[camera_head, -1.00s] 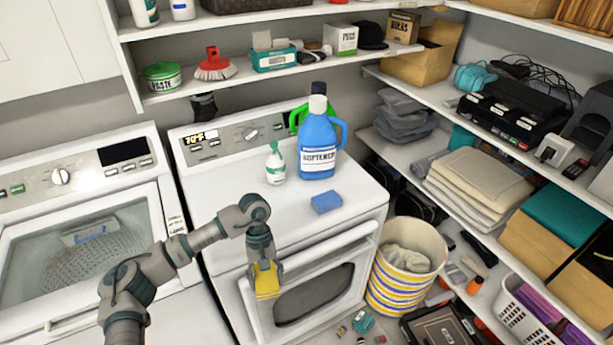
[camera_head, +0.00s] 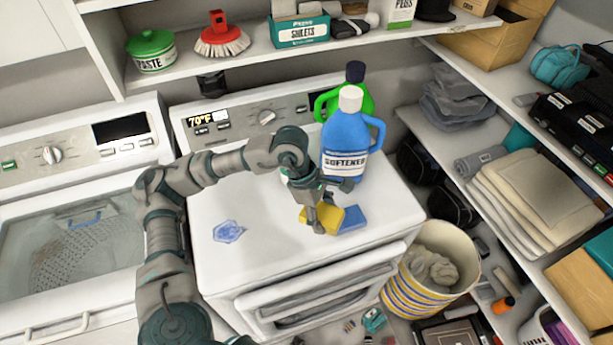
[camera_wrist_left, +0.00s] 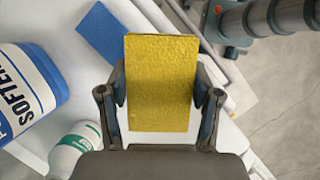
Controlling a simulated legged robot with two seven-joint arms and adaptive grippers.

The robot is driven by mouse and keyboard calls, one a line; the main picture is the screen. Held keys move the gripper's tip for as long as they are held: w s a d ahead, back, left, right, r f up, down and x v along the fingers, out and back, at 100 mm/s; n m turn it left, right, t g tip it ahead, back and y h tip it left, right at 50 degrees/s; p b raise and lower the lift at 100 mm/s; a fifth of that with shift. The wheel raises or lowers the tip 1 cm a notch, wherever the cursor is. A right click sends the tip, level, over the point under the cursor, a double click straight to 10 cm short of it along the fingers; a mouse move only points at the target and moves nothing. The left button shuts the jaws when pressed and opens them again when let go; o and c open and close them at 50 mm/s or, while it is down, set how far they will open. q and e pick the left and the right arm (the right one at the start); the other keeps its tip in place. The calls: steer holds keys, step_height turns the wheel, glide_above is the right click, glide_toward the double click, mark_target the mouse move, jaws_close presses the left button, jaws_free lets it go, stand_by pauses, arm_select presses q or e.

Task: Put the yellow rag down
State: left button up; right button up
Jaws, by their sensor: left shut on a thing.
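The yellow rag (camera_head: 328,217), a flat rectangular block, is over the dryer top near its front edge. My left gripper (camera_head: 319,215) is shut on it. In the wrist view the rag (camera_wrist_left: 161,84) sits between the two fingers (camera_wrist_left: 160,100). I cannot tell whether the rag touches the dryer top (camera_head: 260,255). My right gripper is not in view.
A blue softener bottle (camera_head: 345,140) and a green bottle (camera_head: 328,103) stand behind the gripper. A white spray bottle (camera_wrist_left: 74,150) shows in the wrist view. A striped basket (camera_head: 432,275) stands right.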

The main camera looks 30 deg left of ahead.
arm_select(q)
steer(key=w+a+p, duration=0.1)
steer(key=w+a, duration=0.8)
steer(key=a, duration=0.2)
steer(key=shift+w+a+f+p, duration=0.15)
steer(key=shift+w+f+p, duration=0.15)
steer(key=shift+f+p, duration=0.1)
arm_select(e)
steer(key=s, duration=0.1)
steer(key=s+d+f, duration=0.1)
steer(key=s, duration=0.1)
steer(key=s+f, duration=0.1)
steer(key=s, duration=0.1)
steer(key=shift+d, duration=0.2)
arm_select(q)
steer(key=shift+a+f, duration=0.3)
steer(key=shift+a, duration=0.05)
steer(key=o, duration=0.9)
steer(key=shift+o, duration=0.7)
steer(key=shift+d+r, duration=0.1)
steer(key=shift+d, duration=0.1)
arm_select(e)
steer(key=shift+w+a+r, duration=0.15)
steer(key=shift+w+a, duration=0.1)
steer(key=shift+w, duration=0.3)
arm_select(q)
steer(key=shift+d+r, duration=0.1)
